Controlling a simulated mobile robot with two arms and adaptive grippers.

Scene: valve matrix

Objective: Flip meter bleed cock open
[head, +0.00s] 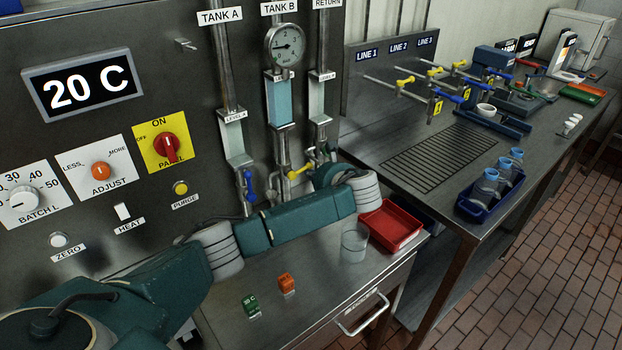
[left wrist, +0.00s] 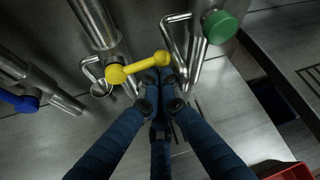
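No readable label in view names the meter bleed cock. A yellow lever handle (head: 302,170) sits low on the pipe under the TANK B gauge. In the left wrist view the yellow handle (left wrist: 112,73) lies across the pipe's lower end, with its right end at my fingertips. My left gripper (left wrist: 160,92) has its fingers drawn together there; whether they touch the handle is unclear. In the head view my left gripper (head: 320,167) is partly hidden by my own wrist. A blue handle (head: 248,186) hangs under TANK A. My right gripper is not in view.
A green knob (left wrist: 220,27) is close right of my fingers. Below my arm are a clear cup (head: 354,243), a red tray (head: 390,227), an orange block (head: 286,283) and a green block (head: 251,304). More valves (head: 437,92) stand on the right bench.

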